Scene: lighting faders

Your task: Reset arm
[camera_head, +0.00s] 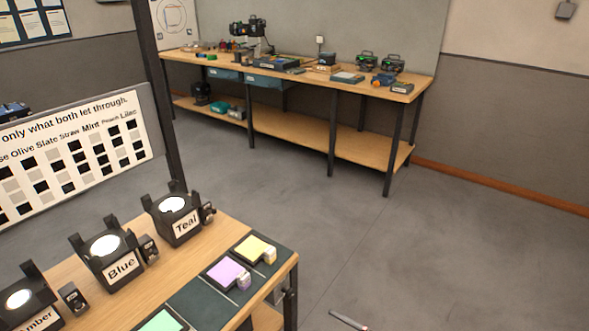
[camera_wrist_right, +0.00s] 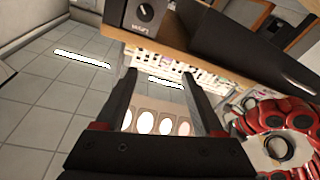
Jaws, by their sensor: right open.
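My right gripper (camera_wrist_right: 160,88) shows in the right wrist view with its two dark fingers apart and nothing between them. Behind the fingers are pale round shapes and a pale panel, which I cannot identify surely. No gripper shows in the head view. Yellow (camera_head: 255,248), purple (camera_head: 227,274) and green (camera_head: 163,321) squares lie on a dark strip (camera_head: 197,301) at the table's right side.
A chart board (camera_head: 75,155) with colour names stands behind the lamps, near a dark post (camera_head: 160,100). A workbench (camera_head: 300,75) with tools stands at the back wall. A thin stick-like object (camera_head: 348,320) shows at the bottom. Floor at right is clear.

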